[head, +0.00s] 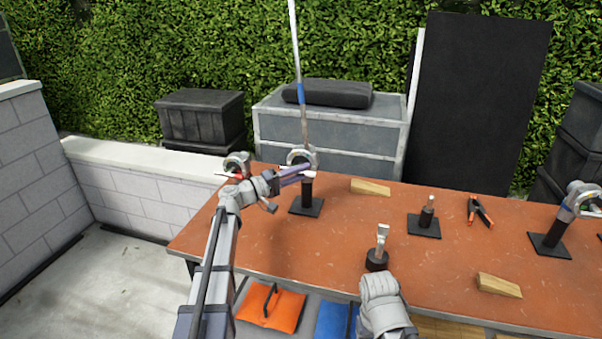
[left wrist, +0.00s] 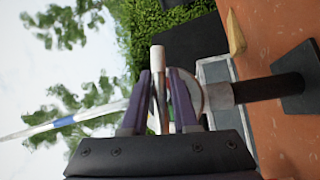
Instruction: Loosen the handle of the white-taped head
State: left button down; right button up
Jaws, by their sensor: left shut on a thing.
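A round silver grip head (head: 300,157) sits on a black post with a square base (head: 306,208) at the table's back left. A tall pale rod with a blue band (head: 300,92) rises from it. My left gripper (head: 308,171) reaches it from the left, with its purple fingers at the head's pale handle. In the left wrist view the gripper (left wrist: 160,85) is shut on the pale handle (left wrist: 158,58), which stands between the fingers. The head's round plate (left wrist: 190,97) is partly hidden behind the right finger.
Another head (head: 237,163) with a red part stands left, and one (head: 580,197) at the far right. On the table (head: 330,250) are wooden wedges (head: 370,187), a short pin stand (head: 425,222), orange-handled pliers (head: 480,211) and a metal piece on a black puck (head: 376,262).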

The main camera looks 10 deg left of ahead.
pick_arm(q)
jog(key=m+p, duration=0.1)
jog(key=p, duration=0.2)
jog(key=shift+r+g+y, duration=0.2)
jog(key=shift+g+y, duration=0.2)
jog(key=shift+f+m+g+y+p, duration=0.35)
jog(key=shift+m+g+y+p, duration=0.05)
jog(key=shift+m+p, duration=0.2)
jog(key=c, duration=0.8)
grip_release()
jog(key=shift+a, duration=0.1)
jog(key=v, duration=0.7)
jog(key=shift+s+a+p, duration=0.25)
jog(key=shift+s+p, duration=0.05)
jog(key=shift+p, duration=0.05)
